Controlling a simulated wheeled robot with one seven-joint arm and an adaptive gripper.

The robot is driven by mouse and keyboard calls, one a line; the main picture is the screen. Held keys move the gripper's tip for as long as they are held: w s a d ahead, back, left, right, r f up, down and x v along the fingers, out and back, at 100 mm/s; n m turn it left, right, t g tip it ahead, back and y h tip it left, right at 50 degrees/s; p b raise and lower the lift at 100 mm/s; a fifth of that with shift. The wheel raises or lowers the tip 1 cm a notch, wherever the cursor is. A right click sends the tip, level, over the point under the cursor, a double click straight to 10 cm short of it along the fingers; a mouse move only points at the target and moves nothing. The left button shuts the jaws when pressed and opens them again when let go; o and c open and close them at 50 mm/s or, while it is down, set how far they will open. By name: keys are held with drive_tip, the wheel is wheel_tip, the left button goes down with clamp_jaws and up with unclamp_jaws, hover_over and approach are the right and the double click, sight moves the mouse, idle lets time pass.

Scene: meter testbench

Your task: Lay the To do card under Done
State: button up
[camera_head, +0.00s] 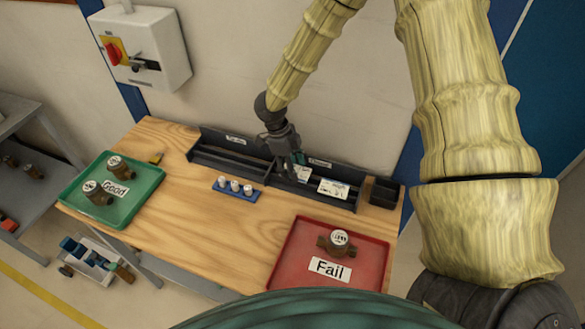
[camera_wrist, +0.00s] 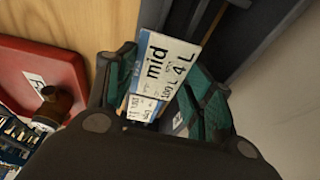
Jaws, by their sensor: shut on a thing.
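My gripper (camera_head: 297,159) is over the right section of the dark card rack (camera_head: 228,160), just in front of the Done label (camera_head: 320,162). It is shut on the To do card (camera_wrist: 165,62), a white card with a blue edge reading "mid", "100 L" and "4 L". The card shows between the green fingers (camera_wrist: 163,85) in the wrist view. In the head view, a white card (camera_head: 303,174) shows right beside the fingertips. Another white card (camera_head: 334,188) lies to its right in the Done section. Whether the held card touches the rack is hidden.
A blue holder with white-topped pieces (camera_head: 234,187) stands in front of the rack. A red Fail tray (camera_head: 290,262) with a brass meter is at front right, a green Good tray (camera_head: 135,207) with two meters at left. A small black box (camera_head: 384,192) adjoins the rack's right end.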

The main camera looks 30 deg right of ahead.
drive_tip(key=shift+f+p, duration=0.35)
drive_tip(key=shift+f, duration=0.7)
drive_tip(key=shift+f, duration=0.15)
drive_tip(key=o, duration=0.5)
drive_tip(key=shift+r, duration=0.2)
drive_tip(key=b+v, duration=0.4)
drive_tip(key=v, duration=0.8)
drive_tip(key=shift+a, duration=0.1)
drive_tip(key=shift+f, duration=0.1)
